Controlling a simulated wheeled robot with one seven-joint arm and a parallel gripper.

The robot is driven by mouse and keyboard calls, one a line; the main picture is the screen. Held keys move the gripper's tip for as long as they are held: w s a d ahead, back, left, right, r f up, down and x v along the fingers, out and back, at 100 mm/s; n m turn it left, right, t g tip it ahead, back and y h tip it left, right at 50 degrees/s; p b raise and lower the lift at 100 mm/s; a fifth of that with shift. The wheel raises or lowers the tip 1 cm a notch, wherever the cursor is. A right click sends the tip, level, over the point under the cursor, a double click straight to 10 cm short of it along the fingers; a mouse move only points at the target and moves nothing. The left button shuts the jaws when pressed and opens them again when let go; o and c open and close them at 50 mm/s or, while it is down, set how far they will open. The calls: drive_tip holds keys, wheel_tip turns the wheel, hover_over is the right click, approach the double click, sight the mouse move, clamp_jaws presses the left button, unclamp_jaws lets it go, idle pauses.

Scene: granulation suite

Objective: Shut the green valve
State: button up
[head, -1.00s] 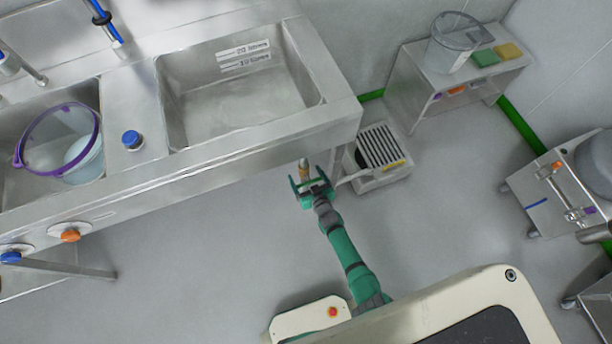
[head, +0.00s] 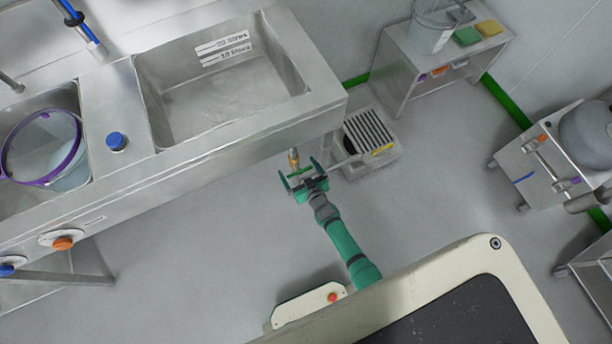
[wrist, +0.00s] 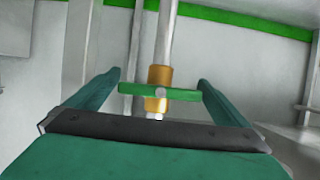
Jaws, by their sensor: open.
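The green valve has a flat green lever (wrist: 160,91) on a brass body (wrist: 160,75), set on a vertical pale pipe (wrist: 167,35). In the wrist view the lever lies crosswise to the pipe, nearly level. My gripper (wrist: 160,95) is open, with one green finger on each side of the lever; I cannot tell whether either finger touches it. In the head view my gripper (head: 300,176) is beside the front edge of the sink, and the small green lever (head: 299,171) and brass body (head: 294,158) show between and just beyond its fingers.
The steel sink counter (head: 225,135) overhangs close to the valve. A grated floor unit (head: 369,136) stands to the right of my gripper. A steel table (head: 405,62) is farther back, and a wheeled machine (head: 545,165) stands at right. The floor between is clear.

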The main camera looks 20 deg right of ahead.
drive_tip(key=v, duration=0.8)
drive_tip(key=shift+s, duration=0.3)
drive_tip(key=shift+r, duration=0.15)
drive_tip(key=s+a+r+n, duration=0.1)
drive_tip(key=s+a+r, duration=0.2)
drive_tip(key=s+r, duration=0.5)
drive_tip(key=s+a+r+n, duration=0.1)
drive_tip(key=s+a+r, duration=0.4)
drive_tip(key=s, duration=0.5)
drive_tip(key=s+a+r+m+t, duration=0.1)
drive_tip(key=s+a+r, duration=0.2)
drive_tip(key=r, duration=0.7)
drive_tip(key=s+a+r+m, duration=0.1)
drive_tip(key=s+a+r, duration=0.3)
drive_tip(key=r, duration=0.6)
drive_tip(key=shift+a+t, duration=0.4)
drive_tip(key=shift+a, duration=0.7)
drive_tip(key=shift+s+r, duration=0.1)
drive_tip(key=shift+s, duration=0.05)
